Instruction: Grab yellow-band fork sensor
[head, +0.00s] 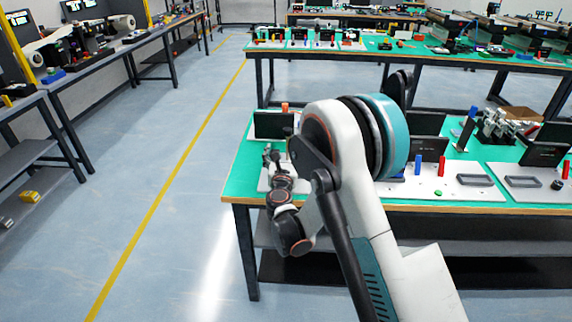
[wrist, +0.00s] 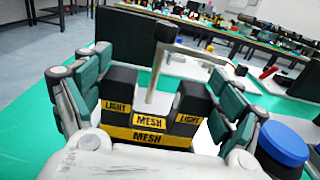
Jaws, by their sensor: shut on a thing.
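The yellow-band fork sensor (wrist: 148,128) is a black, U-shaped body with yellow bands reading LIGHT and MESH. It shows in the middle of the wrist view, between the two teal-padded fingers of my gripper (wrist: 150,108). The fingers are shut on it from the left and right. In the head view my arm reaches over the left end of the near green table, and the sensor cannot be made out there.
A bent metal post (wrist: 153,75) stands just beyond the sensor. A blue round cap (wrist: 284,142) is close to the right finger. A dark panel (head: 273,125) stands at the left end of the near green table (head: 238,180). More stations with red and blue posts stand to the right.

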